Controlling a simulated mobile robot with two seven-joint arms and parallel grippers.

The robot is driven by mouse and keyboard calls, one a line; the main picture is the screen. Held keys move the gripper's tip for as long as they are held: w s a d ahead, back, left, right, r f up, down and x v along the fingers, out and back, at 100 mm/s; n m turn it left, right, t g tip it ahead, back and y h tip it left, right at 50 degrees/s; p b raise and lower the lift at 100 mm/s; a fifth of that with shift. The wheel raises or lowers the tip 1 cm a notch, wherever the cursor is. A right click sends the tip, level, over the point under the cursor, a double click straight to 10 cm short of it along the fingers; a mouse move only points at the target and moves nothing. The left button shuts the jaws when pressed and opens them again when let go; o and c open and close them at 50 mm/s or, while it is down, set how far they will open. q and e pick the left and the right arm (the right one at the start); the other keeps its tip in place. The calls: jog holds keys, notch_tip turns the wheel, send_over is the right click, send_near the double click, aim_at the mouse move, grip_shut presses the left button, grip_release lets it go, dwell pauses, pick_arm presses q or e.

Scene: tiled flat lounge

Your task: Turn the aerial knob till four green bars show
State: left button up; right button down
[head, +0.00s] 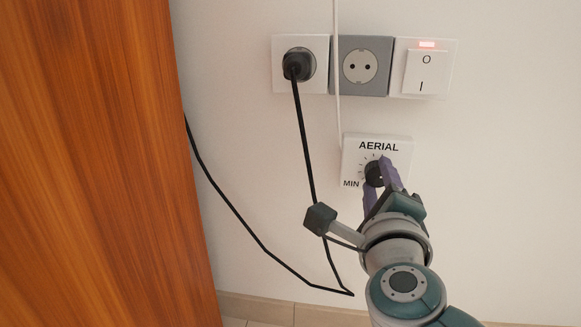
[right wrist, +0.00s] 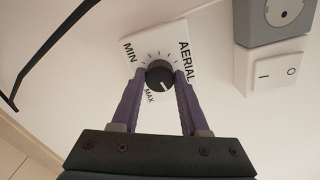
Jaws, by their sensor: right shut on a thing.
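The aerial knob (head: 374,174) is round and black, on a white wall plate marked AERIAL (head: 379,146) and MIN. In the right wrist view the knob (right wrist: 159,76) shows a white pointer line, toward the MAX side of the dial. My right gripper (head: 377,178) is shut on the knob, with one purple finger on each side of it; the fingers also show in the right wrist view (right wrist: 160,85). Part of the plate is hidden behind the gripper in the head view. No green bars are in view. My left gripper is not in view.
Above the plate are a socket with a black plug (head: 298,65), an empty grey socket (head: 360,66) and a white switch (head: 425,72) with a lit red light. A black cable (head: 306,140) hangs left of my arm. A wooden cabinet (head: 90,170) fills the left side.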

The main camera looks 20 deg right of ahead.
dwell(0.5)
jog(key=shift+c, duration=2)
grip_release()
jog(key=shift+s+a, duration=0.15)
jog(key=shift+s, duration=0.05)
jog(key=p+v, duration=0.3)
jog(key=v, duration=0.6)
jog(key=shift+s+a+p, duration=0.2)
jog(key=shift+p, duration=0.1)
